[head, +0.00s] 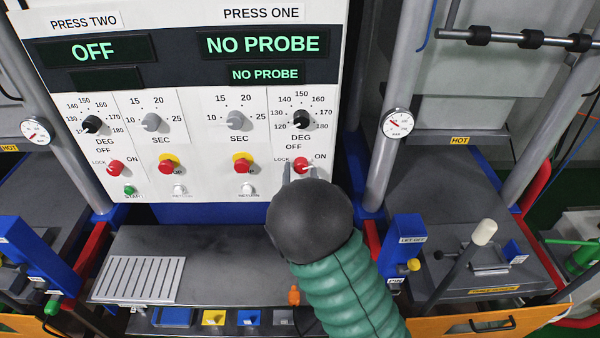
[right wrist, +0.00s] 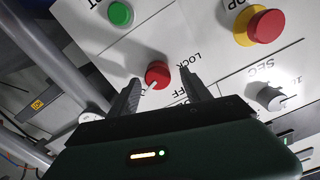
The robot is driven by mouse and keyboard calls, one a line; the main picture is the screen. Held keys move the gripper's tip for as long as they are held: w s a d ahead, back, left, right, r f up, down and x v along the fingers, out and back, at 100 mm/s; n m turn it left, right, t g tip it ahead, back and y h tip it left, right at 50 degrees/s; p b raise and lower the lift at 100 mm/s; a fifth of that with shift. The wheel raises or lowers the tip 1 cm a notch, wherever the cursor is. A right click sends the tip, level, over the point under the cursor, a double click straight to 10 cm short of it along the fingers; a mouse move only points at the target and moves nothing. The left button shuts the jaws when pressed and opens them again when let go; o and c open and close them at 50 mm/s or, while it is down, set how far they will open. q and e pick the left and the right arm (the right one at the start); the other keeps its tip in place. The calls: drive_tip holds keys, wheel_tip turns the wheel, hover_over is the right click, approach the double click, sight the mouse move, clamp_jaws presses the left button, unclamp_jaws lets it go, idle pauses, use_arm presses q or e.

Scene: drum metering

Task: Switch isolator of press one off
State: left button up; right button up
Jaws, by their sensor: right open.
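The isolator of press one is a small red knob with a white pointer mark (head: 301,163), low on the white panel's right side. It also shows in the right wrist view (right wrist: 157,74), where its pointer aims down-left, away from LOCK and OFF, matching the ON side in the head view. My right gripper (head: 299,171) is open, its two dark fingers on either side of the knob; it also shows in the wrist view (right wrist: 160,88). I cannot tell whether the fingers touch the knob. My left gripper is not in view.
The press one display (head: 262,43) reads NO PROBE; the press two display (head: 95,50) reads OFF. A red stop button on yellow (head: 242,165) sits left of the isolator. A green button (right wrist: 120,13) is close by. Grey posts (head: 402,90) flank the panel.

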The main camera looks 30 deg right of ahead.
drive_tip(key=shift+w+d, duration=0.4)
drive_tip(key=shift+d, duration=0.35)
drive_tip(key=shift+s+a, duration=0.1)
drive_tip(key=shift+a, duration=0.15)
drive_tip(key=shift+c, duration=0.7)
drive_tip(key=shift+a, duration=0.25)
drive_tip(key=c, duration=1)
drive_tip(key=shift+d+r, duration=0.1)
drive_tip(key=shift+d, duration=0.05)
clamp_jaws()
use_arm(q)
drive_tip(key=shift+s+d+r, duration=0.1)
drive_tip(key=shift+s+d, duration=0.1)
